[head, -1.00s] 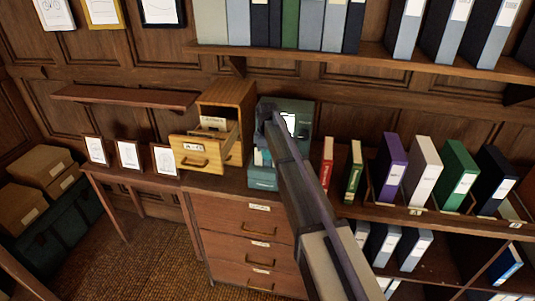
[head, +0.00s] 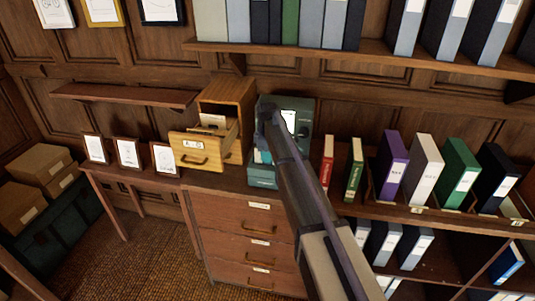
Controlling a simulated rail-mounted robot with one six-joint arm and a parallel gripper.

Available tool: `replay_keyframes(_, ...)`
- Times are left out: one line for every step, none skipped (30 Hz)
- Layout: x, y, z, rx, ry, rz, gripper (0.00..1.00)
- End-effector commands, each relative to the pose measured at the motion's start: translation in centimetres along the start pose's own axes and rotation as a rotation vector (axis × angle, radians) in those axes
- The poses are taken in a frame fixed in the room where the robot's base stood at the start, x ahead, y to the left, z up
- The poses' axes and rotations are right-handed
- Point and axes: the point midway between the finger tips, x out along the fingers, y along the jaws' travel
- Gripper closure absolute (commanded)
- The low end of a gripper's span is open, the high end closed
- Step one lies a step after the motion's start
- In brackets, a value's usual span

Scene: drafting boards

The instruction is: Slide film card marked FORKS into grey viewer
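A grey-green viewer (head: 303,105) with a small bright screen stands on the cabinet top against the wall. My arm reaches across its front, and its end, where my gripper (head: 262,112) is, lies at the viewer's left side. The fingers are too dark and small to make out, and I cannot tell whether they touch the viewer. A wooden card box (head: 226,97) stands left of the viewer with its drawer (head: 197,157) pulled out. A pale card (head: 213,121) shows in the drawer. I cannot read FORKS on any card.
A teal box (head: 262,175) sits below the viewer's front, partly behind my arm. Red (head: 327,161) and green (head: 354,168) books stand to the right, then several binders. Small frames (head: 128,153) stand on the left. A wall shelf (head: 290,47) with binders runs above.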

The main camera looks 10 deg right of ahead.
Motion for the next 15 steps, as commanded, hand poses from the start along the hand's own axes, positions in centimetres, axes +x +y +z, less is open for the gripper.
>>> replay_keyframes(0.0,0.0,0.0,0.0,0.0,0.0,0.62)
replay_keyframes(-0.1,0.0,0.0,0.0,0.0,0.0,0.62)
replay_keyframes(-0.3,0.0,0.0,0.0,0.0,0.0,0.62)
replay_keyframes(-0.5,0.0,0.0,0.0,0.0,0.0,0.62)
replay_keyframes(-0.8,0.0,0.0,0.0,0.0,0.0,0.62)
replay_keyframes(-1.4,0.0,0.0,0.0,0.0,0.0,0.62)
replay_keyframes(-1.9,0.0,0.0,0.0,0.0,0.0,0.62)
replay_keyframes(-2.5,0.0,0.0,0.0,0.0,0.0,0.62)
replay_keyframes(-3.4,0.0,0.0,0.0,0.0,0.0,0.62)
replay_keyframes(-4.1,0.0,0.0,0.0,0.0,0.0,0.62)
replay_keyframes(-4.9,0.0,0.0,0.0,0.0,0.0,0.62)
replay_keyframes(-5.9,0.0,0.0,0.0,0.0,0.0,0.62)
replay_keyframes(-6.7,0.0,0.0,0.0,0.0,0.0,0.62)
replay_keyframes(-7.5,0.0,0.0,0.0,0.0,0.0,0.62)
replay_keyframes(-8.5,0.0,0.0,0.0,0.0,0.0,0.62)
